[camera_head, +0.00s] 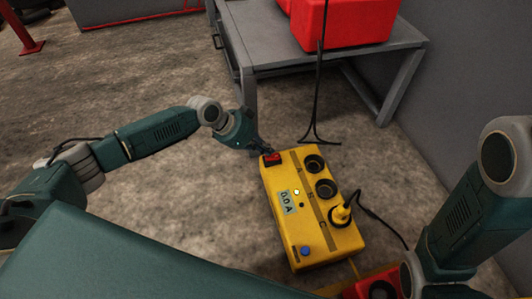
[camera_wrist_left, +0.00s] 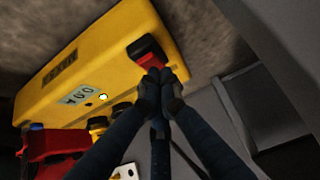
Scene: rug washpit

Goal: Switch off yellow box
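The yellow box (camera_head: 282,214) lies on the floor, with a red rocker switch (camera_head: 271,159) at its far left corner. It has a display reading about 0.0 A (camera_head: 287,202), a lit indicator (camera_head: 297,192), a blue button (camera_head: 305,252) and sockets marked with letters. A yellow plug (camera_head: 341,214) sits in the nearest socket. My left gripper (camera_head: 266,149) is at the switch. In the left wrist view its fingertips (camera_wrist_left: 160,78) are together and empty, right by the red switch (camera_wrist_left: 146,50); whether they touch it is unclear. My right gripper is out of view.
A grey metal table (camera_head: 262,38) bearing a red container (camera_head: 345,20) stands behind the box. A black cable (camera_head: 384,215) runs from the plug to the right. A red object (camera_head: 385,287) lies near the front.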

